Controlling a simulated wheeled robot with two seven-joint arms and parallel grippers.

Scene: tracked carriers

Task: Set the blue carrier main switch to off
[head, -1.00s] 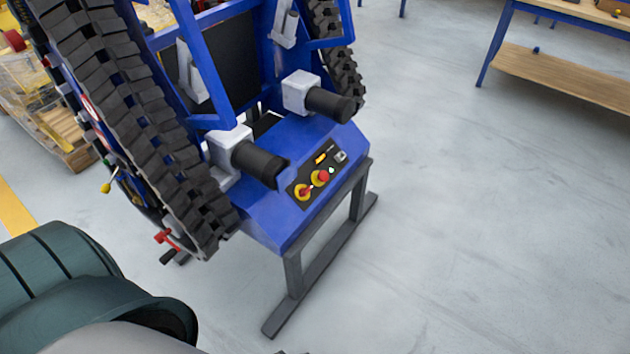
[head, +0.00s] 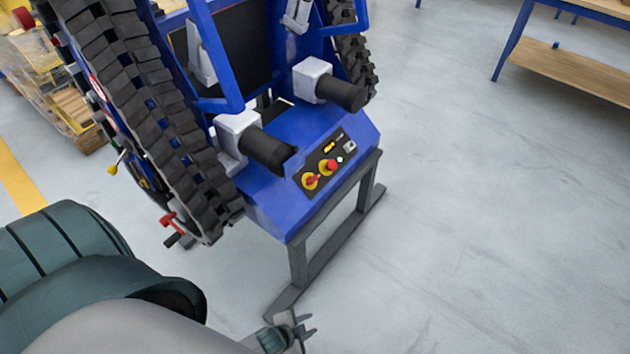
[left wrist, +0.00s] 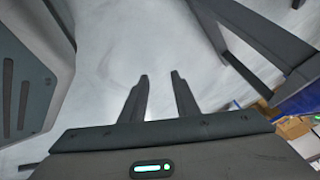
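The blue carrier (head: 275,205) stands on dark grey legs in the middle of the head view. Its dark control panel (head: 322,178) is on the sloped blue end. The main switch (head: 311,181) looks like a red handle on a yellow disc at the panel's lower left; its exact angle is too small to tell. A red mushroom button (head: 330,167) on yellow sits beside it. My left gripper (head: 309,327) is low in the head view, in front of and below the panel, apart from it. Its two fingers are apart and empty in the left wrist view (left wrist: 161,85). My right gripper is out of view.
Two black cylinders (head: 268,152) on white blocks stick out just above the panel. Black tracks (head: 150,120) flank the carrier. Grey stand legs (head: 335,240) are close to my left gripper. A workbench (head: 575,75) stands at the upper right. The floor on the right is clear.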

